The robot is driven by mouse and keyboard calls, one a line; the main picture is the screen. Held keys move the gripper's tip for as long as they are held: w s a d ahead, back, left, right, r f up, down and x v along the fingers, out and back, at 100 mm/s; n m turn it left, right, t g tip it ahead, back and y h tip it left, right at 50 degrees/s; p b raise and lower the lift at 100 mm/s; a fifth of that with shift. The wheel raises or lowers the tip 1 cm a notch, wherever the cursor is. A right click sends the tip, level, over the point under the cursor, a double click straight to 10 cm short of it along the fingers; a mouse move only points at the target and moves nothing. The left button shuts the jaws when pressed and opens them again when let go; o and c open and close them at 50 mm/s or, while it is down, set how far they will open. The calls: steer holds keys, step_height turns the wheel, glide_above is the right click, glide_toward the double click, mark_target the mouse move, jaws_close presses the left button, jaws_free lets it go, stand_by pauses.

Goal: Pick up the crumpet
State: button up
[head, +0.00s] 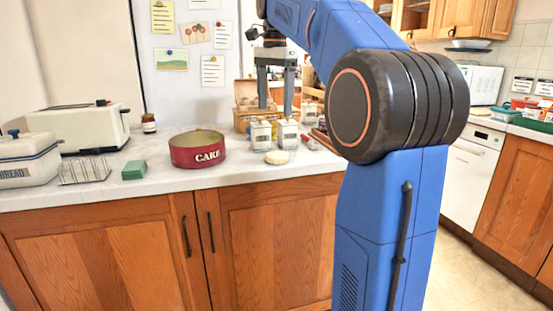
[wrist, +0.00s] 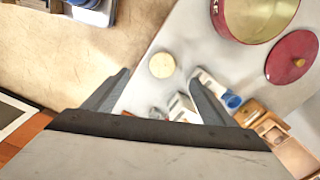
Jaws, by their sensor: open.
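The crumpet (head: 277,157) is a small pale round disc lying flat near the front edge of the counter, in front of two pale canisters. It also shows in the wrist view (wrist: 161,65), between and a little beyond the fingertips. My gripper (head: 275,106) hangs above the counter with its fingers down and apart, above the canisters in the head view. In the wrist view my gripper (wrist: 161,78) is open with nothing between its fingers, apart from the crumpet.
The canisters (head: 261,135) stand close behind the crumpet. A red cake tin (head: 197,149), open at the top, stands to its left. A red lid (wrist: 291,57) lies beside the tin in the wrist view. A wooden box (head: 250,105) and a toaster (head: 82,126) stand farther off.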

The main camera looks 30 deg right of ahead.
steer(key=w+d+r+m, duration=0.2)
glide_above(276, 154)
steer(key=f, duration=1.2)
steer(key=shift+d+f, duration=0.2)
steer(key=shift+s+a+f, duration=0.1)
steer(key=shift+f, duration=1.25)
steer(key=shift+a+f, duration=0.1)
steer(key=shift+f, duration=1.2)
steer(key=c, duration=1.2)
